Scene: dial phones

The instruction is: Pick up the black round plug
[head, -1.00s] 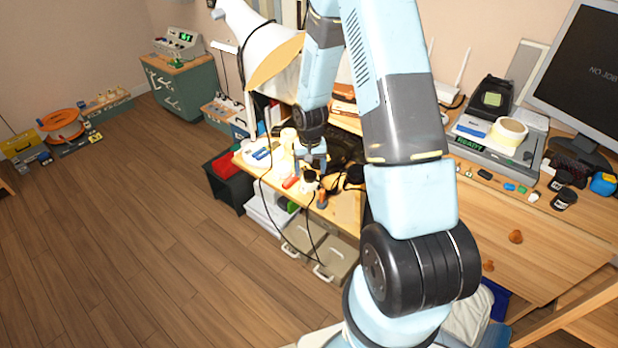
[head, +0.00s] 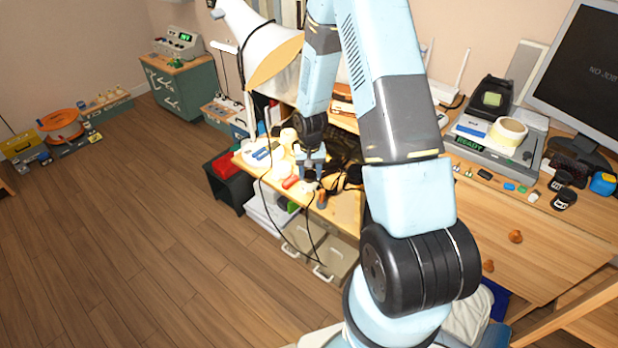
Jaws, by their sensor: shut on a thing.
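My gripper (head: 311,171) is on the left part of the wooden bench in the head view, pointing down. It is shut on a small dark thing, which appears to be the black round plug (head: 310,175). The plug is mostly hidden between the fingers. It is low among small items, and I cannot tell whether it is clear of the surface beneath.
A red piece (head: 290,182) and an orange-and-grey item (head: 321,198) lie close to the gripper. Black cables run around it and hang over the bench edge. A white lamp (head: 262,50) stands behind at left. A monitor (head: 585,80) stands at far right.

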